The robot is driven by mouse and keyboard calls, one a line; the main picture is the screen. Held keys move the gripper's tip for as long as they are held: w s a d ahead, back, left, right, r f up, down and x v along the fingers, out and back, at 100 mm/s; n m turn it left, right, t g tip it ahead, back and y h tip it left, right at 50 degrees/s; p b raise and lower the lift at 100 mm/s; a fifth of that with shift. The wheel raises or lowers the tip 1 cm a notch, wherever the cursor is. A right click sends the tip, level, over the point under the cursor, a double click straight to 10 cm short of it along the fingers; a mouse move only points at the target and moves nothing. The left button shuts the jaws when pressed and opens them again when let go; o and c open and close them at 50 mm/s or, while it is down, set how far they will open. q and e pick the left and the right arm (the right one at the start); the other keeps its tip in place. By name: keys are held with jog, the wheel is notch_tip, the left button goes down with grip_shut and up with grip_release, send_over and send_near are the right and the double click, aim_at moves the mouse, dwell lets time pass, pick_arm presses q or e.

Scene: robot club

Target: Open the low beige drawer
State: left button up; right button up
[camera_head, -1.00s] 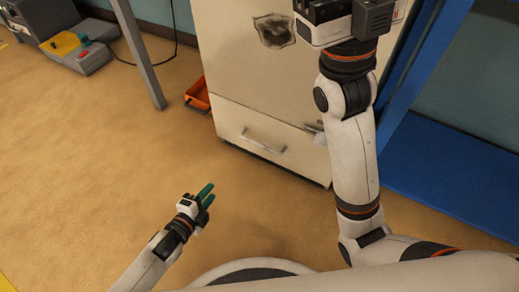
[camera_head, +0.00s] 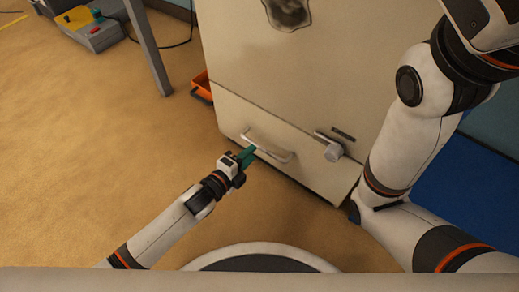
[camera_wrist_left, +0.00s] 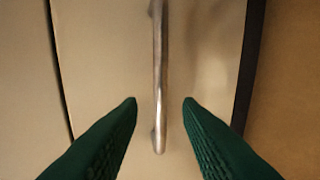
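The low beige drawer (camera_head: 300,165) is the bottom front of a beige cabinet and looks closed. Its metal bar handle (camera_head: 268,147) runs across the left part of the front. My left gripper (camera_head: 249,152) is at the left end of this handle. In the left wrist view, its two green fingers (camera_wrist_left: 160,100) are open, one on either side of the handle (camera_wrist_left: 160,60), with gaps to both. In the head view, my right arm rises at the right, and its gripper is outside the picture.
A grey knob-like latch (camera_head: 330,147) sits on the drawer front, right of the handle. An orange bin (camera_head: 202,86) stands left of the cabinet. A table leg (camera_head: 148,50) is at upper left. A blue surface (camera_head: 460,185) lies at right.

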aim_at(259, 145)
pick_arm(q)
jog(key=b+x, duration=0.2)
jog(key=x, duration=0.3)
jog(key=shift+w+d, duration=0.15)
jog(key=shift+w, duration=0.1)
grip_shut()
